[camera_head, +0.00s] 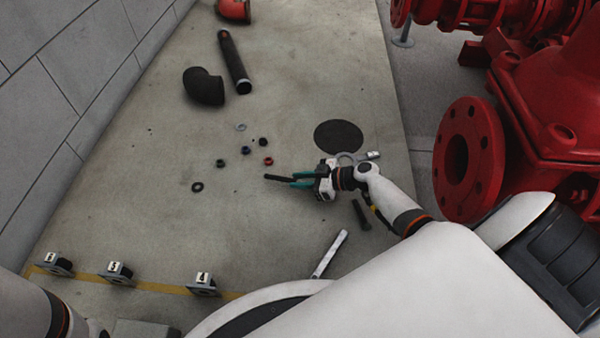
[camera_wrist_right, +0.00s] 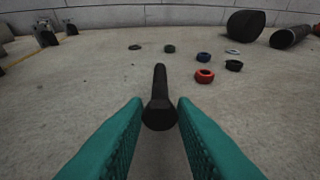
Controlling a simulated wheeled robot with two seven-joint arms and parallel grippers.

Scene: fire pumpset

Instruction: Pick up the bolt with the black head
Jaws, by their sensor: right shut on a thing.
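A bolt with a black head (camera_wrist_right: 158,113) is between the teal fingers of my right gripper (camera_head: 294,180). In the right wrist view its hexagonal head faces the camera and its dark shank points away. In the head view the bolt (camera_head: 275,178) sticks out to the left past the fingertips. The gripper is shut on it. I cannot tell exactly how high it is above the floor. Another dark bolt-like piece (camera_head: 361,215) lies on the floor below the right forearm. My left gripper is not in view; only part of the left arm shows at lower left.
Several nuts and rings, including a red ring (camera_head: 268,161) and a washer (camera_head: 197,187), lie left of the gripper. A black elbow (camera_head: 203,87) and pipe (camera_head: 234,62) lie farther back. A red flanged pump (camera_head: 468,160) stands at right. Numbered blocks (camera_head: 118,273) line the lower left.

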